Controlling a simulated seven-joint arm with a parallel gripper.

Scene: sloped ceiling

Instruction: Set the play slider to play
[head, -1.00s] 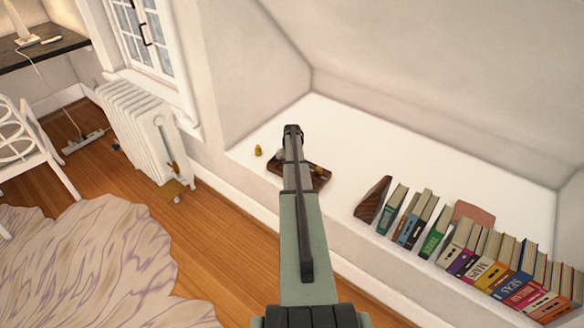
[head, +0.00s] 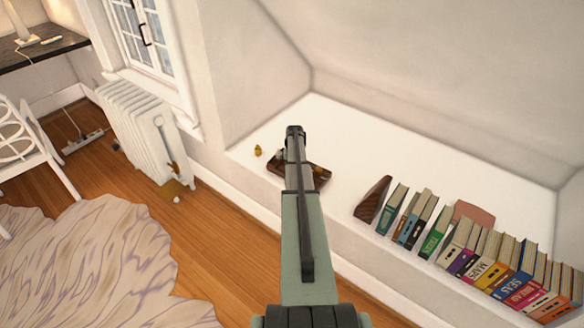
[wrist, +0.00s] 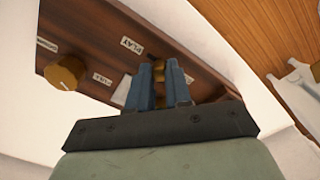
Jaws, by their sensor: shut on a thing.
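The play slider sits on a dark wooden panel (wrist: 90,40). In the wrist view a brass piece (wrist: 160,74), which appears to be the slider's handle, shows between the blue fingers of my gripper (wrist: 160,70). A label reading PLAY (wrist: 132,47) lies just left of the fingertips. In the head view the wooden box (head: 320,178) sits on the white ledge, partly covered by my arm, which hides the handle and fingertips.
A round brass knob (wrist: 64,72) stands on the panel at left, beside small labels. A row of books (head: 480,255) with a wooden bookend (head: 372,199) stands at right.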

